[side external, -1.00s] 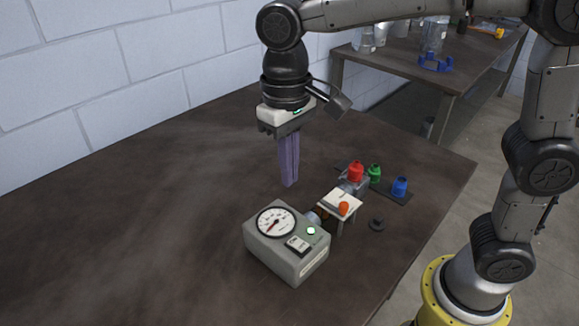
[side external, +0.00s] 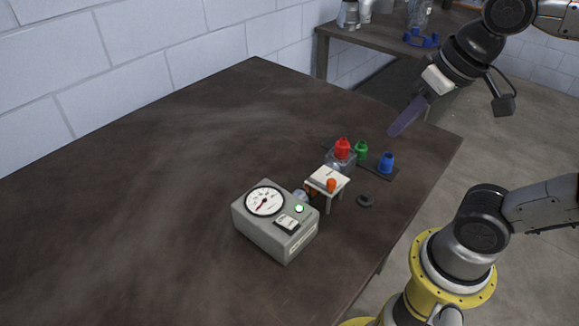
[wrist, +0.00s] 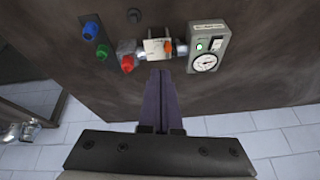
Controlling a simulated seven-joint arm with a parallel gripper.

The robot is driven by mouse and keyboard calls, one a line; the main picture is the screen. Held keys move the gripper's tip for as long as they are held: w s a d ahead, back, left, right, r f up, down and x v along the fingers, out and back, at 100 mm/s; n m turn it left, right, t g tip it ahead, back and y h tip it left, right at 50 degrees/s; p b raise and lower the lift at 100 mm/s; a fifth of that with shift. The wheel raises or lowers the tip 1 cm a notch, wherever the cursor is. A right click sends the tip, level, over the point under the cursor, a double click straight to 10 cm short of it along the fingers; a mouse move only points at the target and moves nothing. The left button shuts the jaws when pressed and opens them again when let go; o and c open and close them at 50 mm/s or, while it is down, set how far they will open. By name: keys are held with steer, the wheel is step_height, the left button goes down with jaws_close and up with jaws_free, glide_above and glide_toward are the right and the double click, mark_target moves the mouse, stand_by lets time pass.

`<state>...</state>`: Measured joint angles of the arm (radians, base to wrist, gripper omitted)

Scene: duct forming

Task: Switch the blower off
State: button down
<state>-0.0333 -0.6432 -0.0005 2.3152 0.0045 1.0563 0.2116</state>
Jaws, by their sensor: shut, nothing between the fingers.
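The blower (side external: 275,222) is a grey box on the table, with a round white dial, a rocker switch (side external: 287,223) and a lit green lamp (side external: 299,209) on top. The blower also shows at the upper right of the wrist view (wrist: 208,48), with its switch (wrist: 217,42) and lit lamp. The dial's red needle points to the lower left in the side view. My gripper (side external: 393,134) is shut and empty, tilted, above the table's right edge, well apart from the blower. Its purple fingers show in the wrist view (wrist: 163,76). Which side of the switch is pressed is too small to tell.
A small white stand (side external: 328,179) with an orange knob (side external: 331,185) adjoins the blower. Red (side external: 342,148), green (side external: 361,150) and blue (side external: 386,162) pieces stand behind it. A dark ring (side external: 365,200) lies nearby. The table's left side is clear.

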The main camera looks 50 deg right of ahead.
steer(key=shift+n+t, duration=0.3)
steer(key=shift+n, duration=0.2)
steer(key=f, duration=0.1)
steer(key=s+f, duration=0.2)
steer(key=shift+s+d+f, duration=0.2)
steer(key=shift+d+f, duration=0.05)
steer(key=shift+d, duration=0.1)
steer(key=c, duration=1.4)
jaws_free()
steer(key=shift+w+f+n, duration=0.2)
steer(key=shift+f+n, duration=0.1)
steer(key=shift+o, duration=2.2)
steer(key=shift+r, duration=0.4)
steer(key=o, duration=0.3)
steer(key=w+r, duration=0.1)
steer(key=w+r+m, duration=0.1)
steer(key=r, duration=0.1)
steer(key=shift+w+a+m, duration=0.2)
steer(key=shift+a+m, duration=0.1)
steer(key=shift+a, duration=0.05)
steer(key=n+g, duration=0.2)
steer(key=g, duration=0.3)
glide_above(281, 218)
step_height(281, 218, down, 4)
step_height(281, 218, down, 13)
steer(key=shift+f, duration=0.1)
